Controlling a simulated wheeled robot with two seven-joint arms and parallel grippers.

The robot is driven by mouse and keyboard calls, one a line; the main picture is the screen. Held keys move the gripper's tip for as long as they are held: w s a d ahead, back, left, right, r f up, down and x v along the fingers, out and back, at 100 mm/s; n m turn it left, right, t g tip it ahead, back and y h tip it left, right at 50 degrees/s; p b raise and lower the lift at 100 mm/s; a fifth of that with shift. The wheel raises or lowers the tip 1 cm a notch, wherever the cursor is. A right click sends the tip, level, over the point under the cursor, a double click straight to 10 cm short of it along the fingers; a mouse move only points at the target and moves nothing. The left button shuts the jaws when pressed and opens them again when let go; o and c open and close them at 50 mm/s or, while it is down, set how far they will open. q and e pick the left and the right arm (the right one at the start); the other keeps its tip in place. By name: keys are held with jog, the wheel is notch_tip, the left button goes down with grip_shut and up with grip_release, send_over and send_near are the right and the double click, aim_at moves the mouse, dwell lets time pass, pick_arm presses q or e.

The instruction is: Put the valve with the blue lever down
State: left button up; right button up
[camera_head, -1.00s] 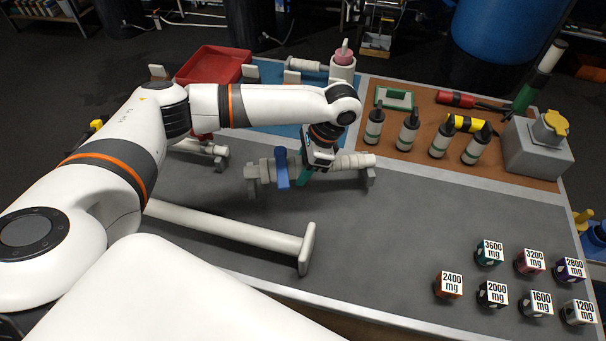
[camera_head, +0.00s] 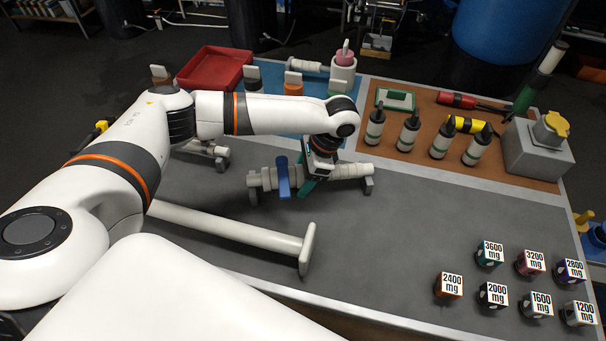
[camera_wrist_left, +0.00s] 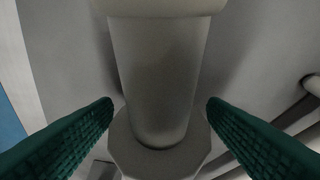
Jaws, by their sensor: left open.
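The valve with the blue lever (camera_head: 340,172) lies sideways on the grey tabletop, its pale pipe running left to right with a grey foot near each end. Its blue lever (camera_head: 283,177) stands up left of my gripper. My left gripper (camera_head: 307,186) is over the pipe's middle, just right of the lever, with its teal fingers pointing down. In the left wrist view the pipe (camera_wrist_left: 155,80) passes between the open fingers (camera_wrist_left: 160,103), with a gap visible on both sides. The wrist hides part of the valve. My right gripper is not in view.
A white bar with an end plate (camera_head: 225,228) lies in front. Several labelled cubes (camera_head: 492,294) stand at front right. Dark bottles (camera_head: 440,140) and a grey box (camera_head: 538,148) stand at back right; a red tray (camera_head: 215,68) is at back left. The tabletop right of centre is clear.

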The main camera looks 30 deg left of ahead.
pick_arm(q)
jog(key=v, duration=1)
jog(key=shift+w+d+r+b, duration=0.1)
jog(key=shift+r+b, duration=0.2)
jog(key=shift+r, duration=0.1)
jog(key=shift+w+d+r, duration=0.1)
jog(key=shift+d+r, duration=0.1)
jog(key=shift+r, duration=0.35)
